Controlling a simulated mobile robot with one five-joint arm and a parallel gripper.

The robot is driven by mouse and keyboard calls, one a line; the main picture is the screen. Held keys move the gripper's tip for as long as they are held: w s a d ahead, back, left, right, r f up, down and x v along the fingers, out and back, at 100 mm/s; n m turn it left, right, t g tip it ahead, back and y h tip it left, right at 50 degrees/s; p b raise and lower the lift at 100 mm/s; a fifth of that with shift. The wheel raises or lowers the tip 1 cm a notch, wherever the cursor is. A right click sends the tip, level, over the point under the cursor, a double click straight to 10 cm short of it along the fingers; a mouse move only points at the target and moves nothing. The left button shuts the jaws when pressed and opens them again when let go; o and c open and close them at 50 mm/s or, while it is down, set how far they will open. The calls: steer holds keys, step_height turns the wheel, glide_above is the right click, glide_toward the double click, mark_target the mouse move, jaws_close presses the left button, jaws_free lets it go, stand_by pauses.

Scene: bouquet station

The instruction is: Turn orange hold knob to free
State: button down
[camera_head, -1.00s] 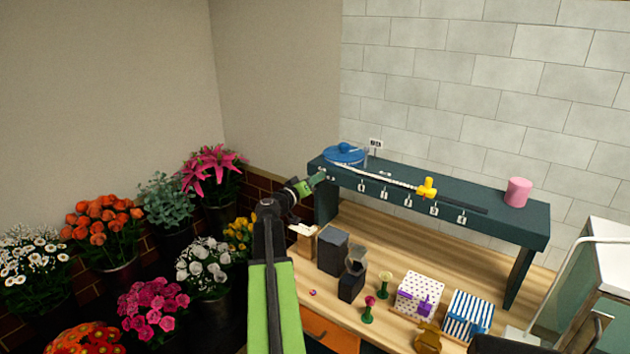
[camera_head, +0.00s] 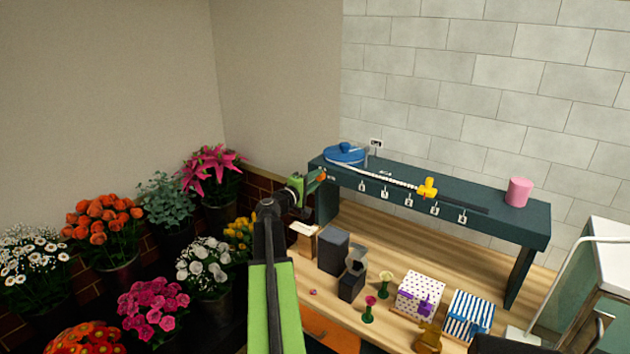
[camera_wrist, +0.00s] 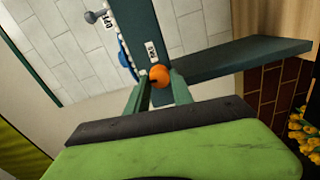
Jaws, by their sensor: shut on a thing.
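The orange hold knob (camera_wrist: 159,75) sits at the end of the dark teal shelf, between the fingertips of my gripper (camera_wrist: 160,84) in the wrist view. My gripper is shut on it, one finger on each side. A dark mark shows on the knob's near side. A small white label (camera_wrist: 151,51) is just beyond the knob, its text too small to read surely. In the head view my gripper (camera_head: 317,179) is at the shelf's left end, and a bit of the orange knob (camera_head: 322,174) shows at its tips.
The teal shelf (camera_head: 460,190) bears a blue lidded dish (camera_head: 345,153), a yellow slider (camera_head: 427,187) on a rail and a pink cylinder (camera_head: 518,191). Boxes and small vases stand on the wooden bench below. Flower buckets fill the left.

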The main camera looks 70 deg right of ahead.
steer(key=shift+n, duration=0.6)
steer(key=c, duration=1.1)
jaws_free()
steer(key=v, duration=1.7)
steer(key=shift+w+a, duration=0.1)
steer(key=shift+a, duration=0.15)
